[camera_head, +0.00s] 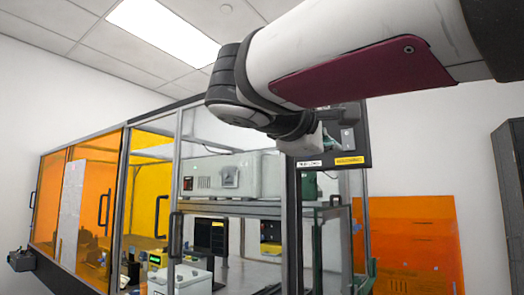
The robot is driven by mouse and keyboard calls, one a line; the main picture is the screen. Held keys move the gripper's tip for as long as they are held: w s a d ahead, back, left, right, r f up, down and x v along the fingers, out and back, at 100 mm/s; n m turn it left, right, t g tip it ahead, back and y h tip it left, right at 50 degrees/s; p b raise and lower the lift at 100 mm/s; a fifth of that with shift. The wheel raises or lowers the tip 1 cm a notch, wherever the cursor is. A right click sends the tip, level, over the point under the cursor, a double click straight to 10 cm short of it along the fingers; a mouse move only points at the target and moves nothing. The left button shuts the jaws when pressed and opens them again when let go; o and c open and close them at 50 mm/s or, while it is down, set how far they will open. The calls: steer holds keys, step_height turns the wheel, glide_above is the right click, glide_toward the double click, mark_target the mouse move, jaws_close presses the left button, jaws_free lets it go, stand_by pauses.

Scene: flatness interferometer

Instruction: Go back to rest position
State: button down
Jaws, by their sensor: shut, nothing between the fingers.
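My arm enters from the upper right, with a thick white link carrying a dark red panel. It bends at a dark joint near the top middle and folds back under itself to a white wrist. My gripper (345,137) shows small and partly hidden just right of that wrist, in front of the dark top beam of the enclosure (308,235). It is shut and I see nothing held in it. Its fingertips are hard to make out. No contact with the enclosure can be confirmed from this view.
The glazed enclosure has orange doors (98,205) on the left. Inside are a pale instrument box (205,178), a dark monitor (211,236) and a white box (180,281). An orange panel (410,240) stands at the right wall, near a dark grey cabinet (511,190).

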stand_by(0.3)
steer(key=s+d+f+m+g+y, duration=0.1)
steer(key=s+d+f+m+g, duration=0.2)
steer(key=f, duration=0.5)
steer(key=s+d+f+g+y, duration=0.15)
steer(key=s+d+f, duration=0.25)
steer(key=f, duration=0.4)
steer(key=s+f+m+g+y, duration=0.2)
steer(key=s+f+m+y, duration=0.2)
steer(key=s+f, duration=0.4)
steer(key=s+a+f+m+g+y+p, duration=0.1)
steer(key=s+f+m+g+y, duration=0.2)
steer(key=s+f, duration=0.6)
step_height(320, 180, down, 8)
steer(key=shift+s+r+m+y+p, duration=0.2)
steer(key=shift+r+m+y+p, duration=0.1)
steer(key=shift+m+y, duration=0.1)
steer(key=shift+a, duration=0.1)
